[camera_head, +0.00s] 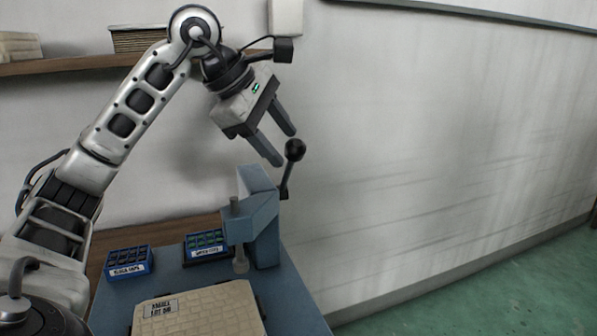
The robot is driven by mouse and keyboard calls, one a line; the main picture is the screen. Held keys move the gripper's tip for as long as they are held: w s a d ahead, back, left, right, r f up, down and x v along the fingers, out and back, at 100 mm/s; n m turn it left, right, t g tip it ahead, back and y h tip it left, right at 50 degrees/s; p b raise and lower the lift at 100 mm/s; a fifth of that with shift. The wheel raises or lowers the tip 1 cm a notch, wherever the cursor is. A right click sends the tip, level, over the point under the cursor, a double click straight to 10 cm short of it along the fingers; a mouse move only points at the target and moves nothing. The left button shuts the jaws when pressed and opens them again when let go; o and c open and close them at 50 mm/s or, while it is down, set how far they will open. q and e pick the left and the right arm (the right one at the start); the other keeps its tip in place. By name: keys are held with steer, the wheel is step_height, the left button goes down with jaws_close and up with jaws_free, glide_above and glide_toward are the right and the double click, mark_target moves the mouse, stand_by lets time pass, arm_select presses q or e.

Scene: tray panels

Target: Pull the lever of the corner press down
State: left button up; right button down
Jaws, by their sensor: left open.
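The corner press (263,225) is a blue-grey machine on the far right part of the blue table. Its lever (287,180) rises from the right side, nearly upright, and ends in a round black knob (295,150). My left gripper (286,149) is open and points down and to the right. Its fingertips are close to the knob, one on the left and slightly below, the other above it. I cannot tell whether they touch it. The gripper looks empty. My right gripper is not in view.
A tan panel (215,312) with a label lies at the table's front. Two blue boxes, one on the left (129,275) and one beside the press (196,258), stand behind it. A wooden shelf (75,66) is on the wall at upper left. Right of the press is free room.

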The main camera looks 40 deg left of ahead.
mark_target(287, 173)
arm_select(q)
steer(key=x, duration=0.6)
steer(key=shift+w+f, duration=0.25)
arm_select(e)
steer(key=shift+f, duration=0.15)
